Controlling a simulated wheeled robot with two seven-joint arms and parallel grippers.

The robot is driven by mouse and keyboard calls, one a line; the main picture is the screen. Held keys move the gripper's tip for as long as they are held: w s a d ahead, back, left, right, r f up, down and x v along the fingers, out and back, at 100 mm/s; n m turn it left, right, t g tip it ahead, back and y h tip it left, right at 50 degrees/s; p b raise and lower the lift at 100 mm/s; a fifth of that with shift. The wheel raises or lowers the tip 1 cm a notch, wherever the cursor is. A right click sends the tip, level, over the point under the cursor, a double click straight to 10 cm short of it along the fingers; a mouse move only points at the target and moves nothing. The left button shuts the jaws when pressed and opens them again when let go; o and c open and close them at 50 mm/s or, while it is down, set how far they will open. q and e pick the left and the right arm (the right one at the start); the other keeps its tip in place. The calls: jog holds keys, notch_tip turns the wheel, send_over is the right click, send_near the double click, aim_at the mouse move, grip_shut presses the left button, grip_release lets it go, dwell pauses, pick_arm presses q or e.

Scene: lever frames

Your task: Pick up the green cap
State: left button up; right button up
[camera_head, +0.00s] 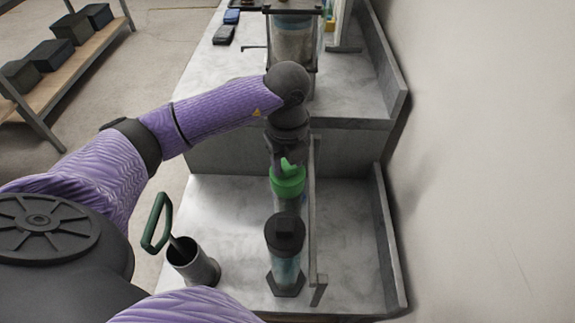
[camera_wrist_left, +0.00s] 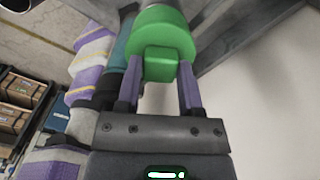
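The green cap (camera_head: 288,181) sits at the top of a pale, see-through container (camera_head: 287,204) on the lower counter, left of a grey rail. In the left wrist view the cap (camera_wrist_left: 158,28) is a round green disc with a block-shaped knob. My left gripper (camera_head: 286,160) reaches down onto the cap from above. In the left wrist view its two purple fingers (camera_wrist_left: 161,72) stand on either side of the knob, with no clear gap, and look shut on it. The cap hides part of the container. My right gripper is not in view.
A dark-lidded canister (camera_head: 285,240) stands just in front of the cap. A grey cup (camera_head: 196,268) with a green-handled tool (camera_head: 155,222) is at the front left. The rail (camera_head: 314,225) and a wall panel (camera_head: 388,240) bound the right side. A higher counter (camera_head: 245,75) lies behind.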

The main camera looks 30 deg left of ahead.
aim_at(287, 165)
pick_arm(q)
grip_shut()
notch_tip(287, 165, up, 8)
jog(key=shift+r+p, duration=0.25)
jog(key=shift+p, duration=1)
jog(key=p, duration=0.7)
jog(key=shift+p, duration=0.35)
notch_tip(287, 165, down, 6)
jog(key=b, duration=0.5)
jog(key=shift+f+b, duration=0.35)
jog(key=shift+f, duration=0.1)
